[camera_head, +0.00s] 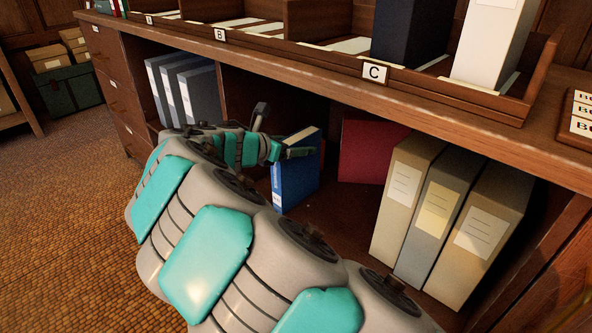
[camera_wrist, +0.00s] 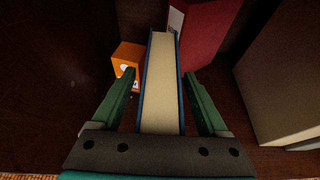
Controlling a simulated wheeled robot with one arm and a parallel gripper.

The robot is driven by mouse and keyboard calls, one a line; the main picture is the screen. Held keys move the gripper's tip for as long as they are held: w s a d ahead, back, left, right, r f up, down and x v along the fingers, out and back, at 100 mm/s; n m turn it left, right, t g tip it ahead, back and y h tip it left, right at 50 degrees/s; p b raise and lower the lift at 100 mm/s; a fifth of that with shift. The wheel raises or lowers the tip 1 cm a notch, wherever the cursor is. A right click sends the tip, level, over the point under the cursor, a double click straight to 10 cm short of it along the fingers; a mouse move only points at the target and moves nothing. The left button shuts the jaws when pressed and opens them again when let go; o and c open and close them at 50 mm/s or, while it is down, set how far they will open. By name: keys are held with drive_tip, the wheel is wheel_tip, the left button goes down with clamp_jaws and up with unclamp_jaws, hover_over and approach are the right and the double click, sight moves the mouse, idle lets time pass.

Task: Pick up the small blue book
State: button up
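The small blue book (camera_head: 293,182) stands upright on the lower shelf of the wooden cabinet, with a white label on its spine. In the wrist view the blue book (camera_wrist: 161,90) shows its cream page edges and dark blue covers. My gripper (camera_wrist: 160,74) is open, with one green finger on each side of the book. Gaps show between the fingers and the covers, the right one narrower near the tip. In the head view my gripper (camera_head: 292,152) is at the book's upper part, and my arm hides part of the shelf.
A dark red book or folder (camera_head: 372,152) is to the right, also in the wrist view (camera_wrist: 208,38). An orange box (camera_wrist: 128,60) is left of the book. Beige and grey binders (camera_head: 437,215) stand at right, grey binders (camera_head: 185,88) at left. The cabinet top (camera_head: 330,85) overhangs the shelf.

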clamp_jaws()
idle(0.4)
idle(0.8)
